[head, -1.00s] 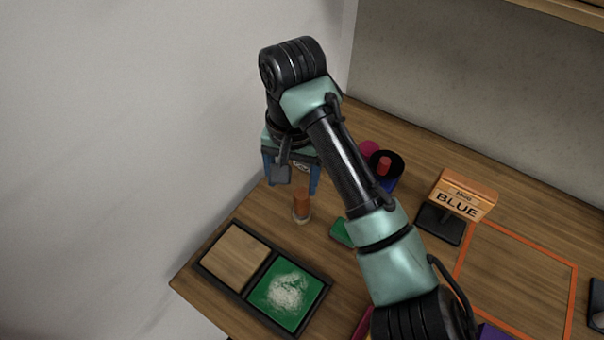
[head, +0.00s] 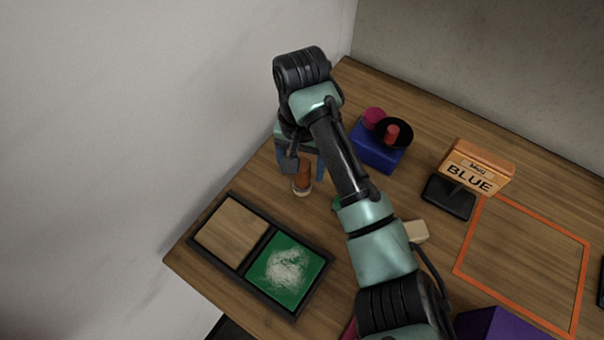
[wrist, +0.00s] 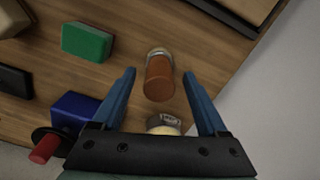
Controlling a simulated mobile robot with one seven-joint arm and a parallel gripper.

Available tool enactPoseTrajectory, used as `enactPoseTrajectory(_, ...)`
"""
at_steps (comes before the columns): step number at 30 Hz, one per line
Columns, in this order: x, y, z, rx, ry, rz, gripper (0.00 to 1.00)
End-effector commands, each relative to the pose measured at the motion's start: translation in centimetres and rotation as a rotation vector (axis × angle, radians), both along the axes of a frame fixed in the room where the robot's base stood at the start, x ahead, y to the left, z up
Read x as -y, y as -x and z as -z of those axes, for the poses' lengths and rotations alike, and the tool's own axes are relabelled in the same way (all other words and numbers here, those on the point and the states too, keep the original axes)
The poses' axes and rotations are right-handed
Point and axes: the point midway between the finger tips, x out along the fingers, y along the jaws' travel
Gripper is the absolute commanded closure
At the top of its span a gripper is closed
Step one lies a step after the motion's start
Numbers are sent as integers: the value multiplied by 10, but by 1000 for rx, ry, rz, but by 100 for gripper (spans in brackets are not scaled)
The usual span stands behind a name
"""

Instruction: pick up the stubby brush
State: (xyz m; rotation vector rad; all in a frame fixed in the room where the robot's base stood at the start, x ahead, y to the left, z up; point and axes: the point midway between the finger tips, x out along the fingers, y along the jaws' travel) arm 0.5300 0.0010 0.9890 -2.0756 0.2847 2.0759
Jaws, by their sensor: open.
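The stubby brush appears to be the short orange-brown cylinder with a pale lower end (head: 302,178), standing on the wooden table near its left edge. In the wrist view its brown handle (wrist: 160,80) shows between the finger tips, with the pale end beyond. My gripper (head: 304,168) is open above it and partly covers its top in the head view. In the wrist view the blue fingers of my gripper (wrist: 159,73) lie on either side of the handle, with gaps. I cannot tell the exact height between them.
A round cream-topped item (wrist: 163,125) lies near the brush. A black tray (head: 252,268) with wood and green panels is in front. A green block (wrist: 87,41) and blue box (head: 374,155) are nearby. A BLUE sign (head: 475,170) and orange outline (head: 520,305) are right.

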Motion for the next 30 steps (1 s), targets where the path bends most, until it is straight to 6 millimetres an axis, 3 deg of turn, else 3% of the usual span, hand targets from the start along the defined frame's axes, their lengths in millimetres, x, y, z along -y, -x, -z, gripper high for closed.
enactPoseTrajectory(6,2,0,26,0,0,0,24)
enactPoseTrajectory(14,1,0,28,0,0,-1,24)
enactPoseTrajectory(26,1,0,28,1,0,0,96)
enactPoseTrajectory(27,1,0,28,1,0,0,100)
enactPoseTrajectory(30,1,0,28,1,0,0,100)
